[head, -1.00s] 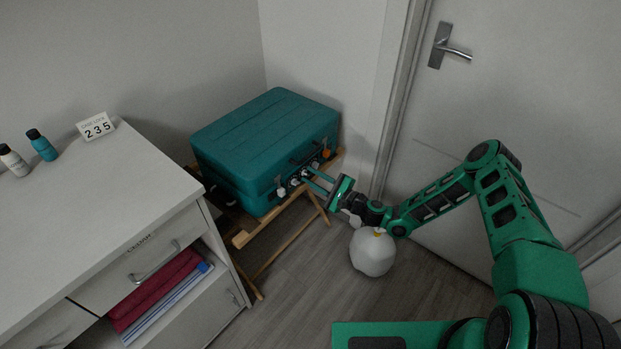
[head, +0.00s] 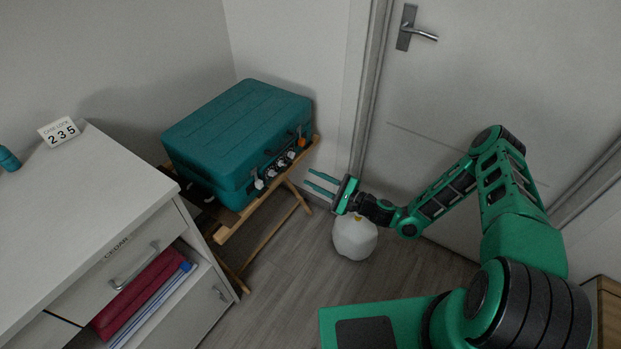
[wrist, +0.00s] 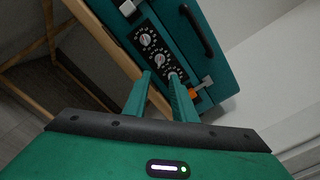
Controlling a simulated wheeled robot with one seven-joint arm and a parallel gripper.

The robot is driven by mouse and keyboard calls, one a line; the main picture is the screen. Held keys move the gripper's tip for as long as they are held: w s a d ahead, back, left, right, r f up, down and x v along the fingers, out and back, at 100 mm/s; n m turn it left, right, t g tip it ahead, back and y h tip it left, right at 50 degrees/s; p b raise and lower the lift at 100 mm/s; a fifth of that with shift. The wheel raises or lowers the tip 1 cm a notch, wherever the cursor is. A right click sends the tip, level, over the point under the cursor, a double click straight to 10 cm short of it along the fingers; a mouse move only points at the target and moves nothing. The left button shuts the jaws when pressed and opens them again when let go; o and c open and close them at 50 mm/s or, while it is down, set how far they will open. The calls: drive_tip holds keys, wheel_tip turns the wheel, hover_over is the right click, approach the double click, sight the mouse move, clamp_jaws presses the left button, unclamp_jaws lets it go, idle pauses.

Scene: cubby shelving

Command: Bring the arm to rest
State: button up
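My gripper (head: 321,184) is in front of the teal case, to the right of its lock side in the head view. Its two green fingers are apart with nothing between them. The wrist view also shows my gripper (wrist: 158,85), with its fingers pointing towards the case front. My arm is bent, reaching from the lower right over the floor. The teal case (head: 235,130) is shut and lies on a wooden folding stand (head: 262,228). Its front carries several dials (wrist: 147,40), latches, an orange part (wrist: 194,92) and a dark handle (wrist: 197,30).
A white rounded container (head: 355,240) stands on the floor just below my gripper. A white cabinet (head: 75,215) with a "CASE LOCK 235" card (head: 59,132) is at left. A closed door (head: 480,70) is behind my arm.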

idle(0.4)
drive_tip(key=s+d+r+n+g+h, duration=0.5)
drive_tip(key=s+d+r+n, duration=0.2)
drive_tip(key=s+d+r, duration=0.35)
drive_tip(key=s+d+r+n+g+h, duration=0.65)
drive_tip(key=d+r, duration=0.45)
drive_tip(key=d, duration=0.3)
drive_tip(key=s+d+r+m, duration=0.1)
drive_tip(key=s+d+r, duration=0.2)
drive_tip(key=s+r, duration=0.2)
drive_tip(key=s+d+r+m+h, duration=0.1)
drive_tip(key=s+r, duration=0.3)
drive_tip(key=s, duration=0.6)
drive_tip(key=s+d+r+m+h, duration=0.1)
drive_tip(key=s+d+r, duration=0.3)
drive_tip(key=s, duration=0.4)
drive_tip(key=shift+s+d+r, duration=0.25)
drive_tip(key=shift+d+r, duration=0.1)
drive_tip(key=shift+r, duration=0.5)
